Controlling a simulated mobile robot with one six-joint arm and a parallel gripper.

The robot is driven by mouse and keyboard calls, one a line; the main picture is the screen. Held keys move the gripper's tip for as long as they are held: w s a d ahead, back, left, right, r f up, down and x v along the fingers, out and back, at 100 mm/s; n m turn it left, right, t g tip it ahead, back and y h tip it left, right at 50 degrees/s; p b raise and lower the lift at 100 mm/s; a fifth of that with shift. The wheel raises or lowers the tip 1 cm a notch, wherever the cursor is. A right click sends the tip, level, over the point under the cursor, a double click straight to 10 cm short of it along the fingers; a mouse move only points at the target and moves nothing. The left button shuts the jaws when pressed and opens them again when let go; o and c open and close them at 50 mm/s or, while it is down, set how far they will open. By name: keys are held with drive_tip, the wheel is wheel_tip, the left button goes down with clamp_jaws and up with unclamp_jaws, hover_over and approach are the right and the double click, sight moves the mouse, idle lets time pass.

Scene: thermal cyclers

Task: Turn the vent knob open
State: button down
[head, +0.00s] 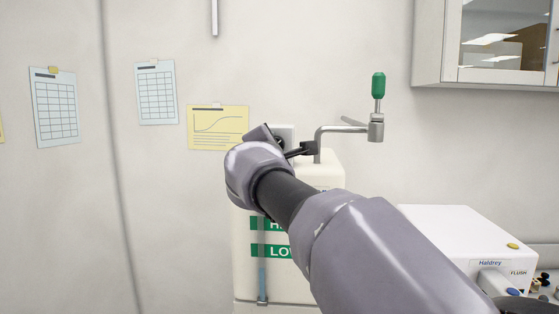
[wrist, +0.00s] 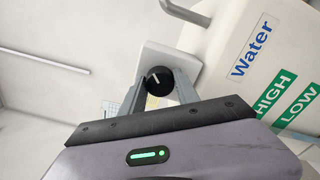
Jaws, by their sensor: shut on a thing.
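The vent knob (wrist: 158,80) is a round black knob with a short white pointer line. It sits on a pale box-like mount (wrist: 171,61) by the water tank. My gripper (wrist: 157,91) has one grey finger on each side of the knob and is shut on it. The pointer line is tilted in the wrist view. In the head view my arm covers the fingers and most of the area around the knob, and the pale mount (head: 286,131) shows behind my wrist.
The white water tank (head: 325,172) has green HIGH and LOW labels and a metal pipe with a green-handled tap (head: 378,86) on top. A white Haldrey device (head: 450,235) stands at the lower right. A wall cabinet (head: 432,55) hangs upper right. Paper sheets are on the wall.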

drive_tip(key=shift+m+b, duration=2.9)
drive_tip(key=shift+m, duration=1.3)
drive_tip(key=c, duration=0.9)
unclamp_jaws()
